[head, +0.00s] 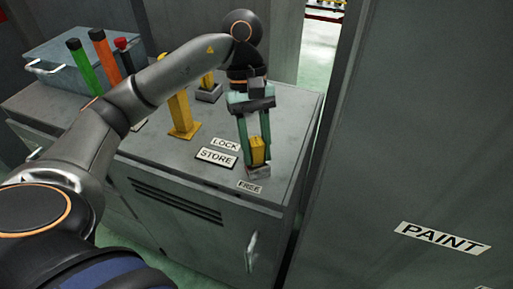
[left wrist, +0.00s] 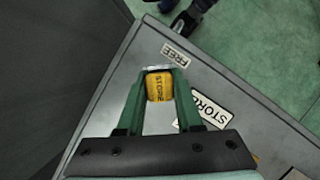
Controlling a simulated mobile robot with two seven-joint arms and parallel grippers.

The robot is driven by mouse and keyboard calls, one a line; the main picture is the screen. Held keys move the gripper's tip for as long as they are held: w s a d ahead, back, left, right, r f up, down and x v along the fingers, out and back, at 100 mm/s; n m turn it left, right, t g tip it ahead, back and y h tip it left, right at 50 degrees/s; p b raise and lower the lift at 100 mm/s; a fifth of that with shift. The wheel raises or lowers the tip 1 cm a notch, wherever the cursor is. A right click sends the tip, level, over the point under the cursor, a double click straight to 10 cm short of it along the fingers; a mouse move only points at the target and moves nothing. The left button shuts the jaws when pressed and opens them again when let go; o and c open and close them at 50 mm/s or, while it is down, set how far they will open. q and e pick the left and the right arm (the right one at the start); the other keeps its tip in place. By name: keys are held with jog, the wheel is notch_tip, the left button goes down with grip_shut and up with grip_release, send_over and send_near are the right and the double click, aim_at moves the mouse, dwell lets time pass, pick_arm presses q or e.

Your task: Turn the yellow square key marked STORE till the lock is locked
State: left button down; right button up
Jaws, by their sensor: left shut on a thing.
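The yellow square key (head: 258,150) stands in a small grey lock base (head: 259,172) near the front right corner of the cabinet top. In the left wrist view the key (left wrist: 160,86) shows STORE on its face. My left gripper (head: 256,150) points down from above, with its green fingers on both sides of the key, shut on it. The FREE label (head: 249,186) lies just in front of the lock base. The LOCK label (head: 226,145) and the STORE label (head: 216,158) lie to its left. My right gripper is not in view.
A yellow post (head: 183,115) stands left of the labels, and another yellow piece (head: 207,80) stands behind. A green handle (head: 83,66), an orange handle (head: 104,57) and a blue-grey box (head: 60,45) are at the left. A tall grey panel marked PAINT (head: 442,238) stands close on the right.

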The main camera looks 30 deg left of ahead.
pick_arm(q)
jog(key=c, duration=0.5)
grip_release()
jog(key=v, duration=1.2)
